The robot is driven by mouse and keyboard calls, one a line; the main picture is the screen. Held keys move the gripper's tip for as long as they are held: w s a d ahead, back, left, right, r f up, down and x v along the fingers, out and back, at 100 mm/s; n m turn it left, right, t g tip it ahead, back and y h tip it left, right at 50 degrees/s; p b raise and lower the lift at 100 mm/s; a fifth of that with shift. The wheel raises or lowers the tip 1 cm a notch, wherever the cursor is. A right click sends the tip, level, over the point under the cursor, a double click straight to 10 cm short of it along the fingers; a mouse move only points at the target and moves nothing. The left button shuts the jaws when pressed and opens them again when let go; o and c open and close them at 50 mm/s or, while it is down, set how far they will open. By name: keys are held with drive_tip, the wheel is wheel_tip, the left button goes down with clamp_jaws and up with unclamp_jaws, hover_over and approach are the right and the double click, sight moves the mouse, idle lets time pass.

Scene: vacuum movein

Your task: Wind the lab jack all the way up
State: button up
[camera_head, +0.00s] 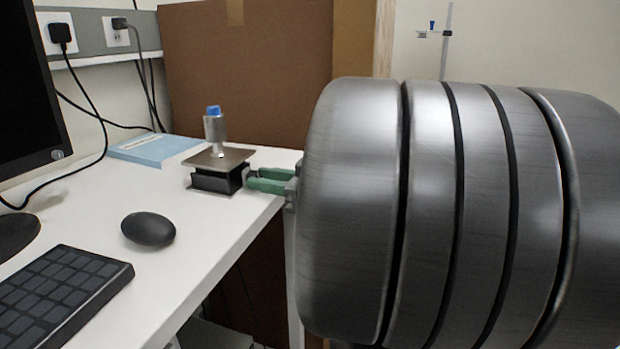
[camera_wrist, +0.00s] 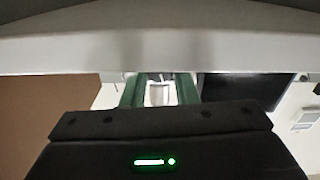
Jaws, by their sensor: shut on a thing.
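The lab jack (camera_head: 220,158) stands low on the white desk near its right edge, with a flat brown-grey top plate and a dark body. A clear vial with a blue cap (camera_head: 214,130) stands upright on the plate. My gripper (camera_head: 250,178), with green fingers, reaches in from the right and is shut at the jack's right side, where its knob would be. The knob is hidden between the fingers in the head view. In the wrist view, my gripper (camera_wrist: 159,92) has its green fingers on either side of a small pale piece.
A blue book (camera_head: 152,150) lies behind the jack. A black mouse (camera_head: 148,229), a keyboard (camera_head: 62,295) and a monitor (camera_head: 25,100) are to the left. A brown board (camera_head: 250,75) stands behind the desk. The desk between mouse and jack is clear.

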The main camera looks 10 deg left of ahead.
drive_tip(key=shift+m, duration=1.6)
drive_tip(key=o, duration=1)
drive_tip(key=s+d+p, duration=0.1)
drive_tip(key=d, duration=1.2)
drive_tip(key=shift+d, duration=0.4)
